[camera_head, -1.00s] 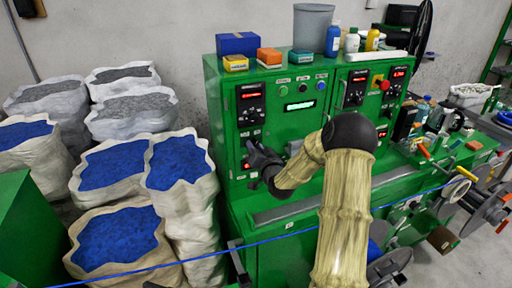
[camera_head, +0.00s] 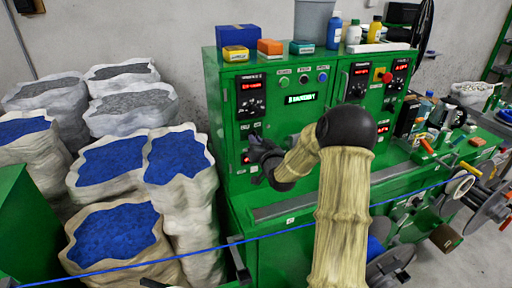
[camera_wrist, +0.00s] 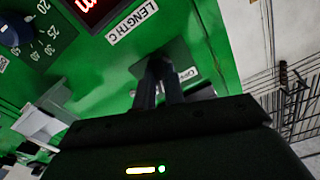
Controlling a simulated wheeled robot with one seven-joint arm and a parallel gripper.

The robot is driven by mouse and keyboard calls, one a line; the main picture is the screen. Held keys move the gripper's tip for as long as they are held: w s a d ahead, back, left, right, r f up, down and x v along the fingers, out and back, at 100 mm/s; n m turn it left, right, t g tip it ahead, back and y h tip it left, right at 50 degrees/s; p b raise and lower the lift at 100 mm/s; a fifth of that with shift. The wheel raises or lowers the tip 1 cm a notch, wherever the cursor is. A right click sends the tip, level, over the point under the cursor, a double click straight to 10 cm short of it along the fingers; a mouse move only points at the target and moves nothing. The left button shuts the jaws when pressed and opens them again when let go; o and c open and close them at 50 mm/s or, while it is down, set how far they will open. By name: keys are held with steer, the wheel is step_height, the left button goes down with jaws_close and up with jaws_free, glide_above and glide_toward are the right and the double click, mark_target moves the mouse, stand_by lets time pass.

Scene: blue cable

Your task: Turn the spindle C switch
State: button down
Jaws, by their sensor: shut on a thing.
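The green control cabinet (camera_head: 214,110) carries the spindle switches. My gripper (camera_head: 254,143) reaches the lower left of its front panel and covers the switch there in the head view. In the wrist view my gripper (camera_wrist: 160,72) is shut on a small dark switch, in front of a dark square plate (camera_wrist: 178,52). A "LENGTH C" label (camera_wrist: 133,22) and a red readout (camera_wrist: 98,8) are beside it. Another label right of the fingers is partly hidden. The switch's exact angle is hidden by the fingers.
A dial (camera_wrist: 10,33) with numbers is at the wrist view's upper left. Boxes and bottles stand on the cabinet. Sacks of blue granules (camera_head: 178,160) crowd the left. A blue cable (camera_head: 300,230) runs across the front, below my arm. Spools (camera_head: 460,187) are at right.

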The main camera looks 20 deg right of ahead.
steer(key=n+b, duration=0.9)
steer(key=b, duration=0.6)
steer(key=shift+n, duration=0.4)
steer(key=c, duration=1.5)
jaws_free()
